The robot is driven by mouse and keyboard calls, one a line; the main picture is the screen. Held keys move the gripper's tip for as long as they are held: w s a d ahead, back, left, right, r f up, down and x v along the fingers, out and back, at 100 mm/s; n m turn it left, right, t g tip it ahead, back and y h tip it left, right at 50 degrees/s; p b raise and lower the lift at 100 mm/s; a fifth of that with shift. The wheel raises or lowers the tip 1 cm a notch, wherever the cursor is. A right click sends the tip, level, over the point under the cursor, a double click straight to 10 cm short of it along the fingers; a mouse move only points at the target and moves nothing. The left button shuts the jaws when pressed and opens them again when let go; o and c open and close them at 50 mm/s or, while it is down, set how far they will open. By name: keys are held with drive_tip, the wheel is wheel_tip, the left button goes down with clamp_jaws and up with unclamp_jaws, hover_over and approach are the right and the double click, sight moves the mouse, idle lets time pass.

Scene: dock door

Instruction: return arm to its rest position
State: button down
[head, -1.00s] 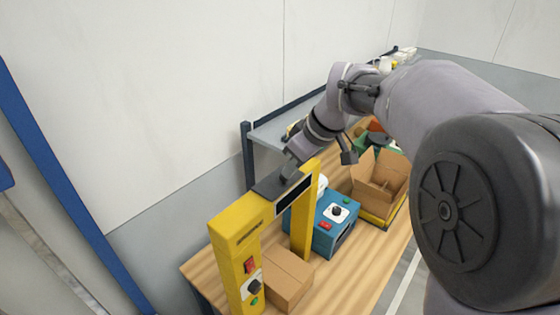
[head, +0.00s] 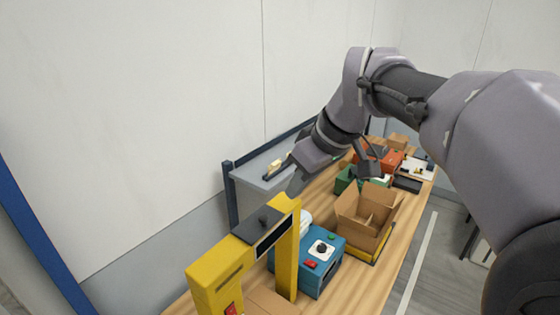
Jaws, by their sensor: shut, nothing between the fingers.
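My arm reaches in from the right in the head view and bends down over the workbench. My gripper (head: 297,181) is at its lower end, small and dark, above and beyond the yellow arch-shaped machine (head: 213,285). It is shut with nothing held, and it looks clear of the machine's top. A black plate with a small knob (head: 263,220) lies on the arch's top.
A grey shelf (head: 262,176) stands along the wall.

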drive_tip(key=s+d+f+m+b, duration=0.1)
drive_tip(key=s+f+m+b, duration=0.3)
drive_tip(key=f, duration=0.9)
drive_tip(key=s+d+f+m+t+h+b, duration=0.1)
drive_tip(key=s+f+m+b, duration=0.4)
drive_tip(key=s+f+b, duration=0.6)
drive_tip(key=s+d+f+m+t+h+b, duration=0.1)
drive_tip(key=s+d+f+m+b, duration=0.2)
drive_tip(key=s+f+b, duration=0.5)
wheel_tip(320, 180, down, 7)
drive_tip(key=shift+d+r+m+b, duration=0.1)
drive_tip(key=shift+d+m+b, duration=0.15)
drive_tip(key=shift+m+b, duration=0.65)
